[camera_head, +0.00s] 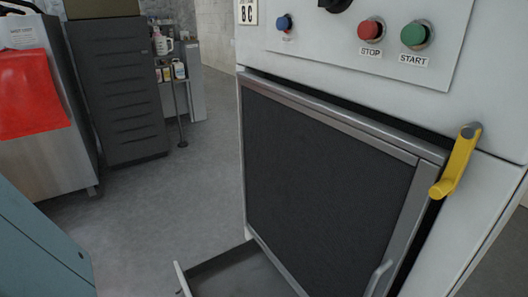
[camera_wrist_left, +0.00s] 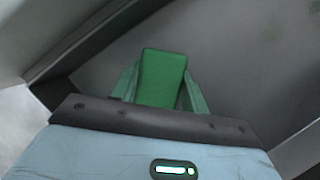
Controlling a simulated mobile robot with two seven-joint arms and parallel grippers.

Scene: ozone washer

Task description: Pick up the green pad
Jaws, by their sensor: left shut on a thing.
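The green pad (camera_wrist_left: 163,78) is a flat, dark green block in the left wrist view. It stands up between the two green fingers of my left gripper (camera_wrist_left: 160,90), which is shut on it. Behind the pad is a grey metal surface with a raised rim, which looks like the inside of the open tray (camera_head: 240,275) at the bottom of the washer. I cannot tell whether the pad touches that surface. Neither gripper shows in the head view, and my right gripper is in no view.
The washer (camera_head: 330,180) has a dark front panel, a yellow handle (camera_head: 456,162), and red (camera_head: 370,29), green (camera_head: 414,35) and blue (camera_head: 284,22) buttons. A dark drawer cabinet (camera_head: 118,90) and a red cloth (camera_head: 32,93) are at the back left. Grey floor (camera_head: 170,200) between is clear.

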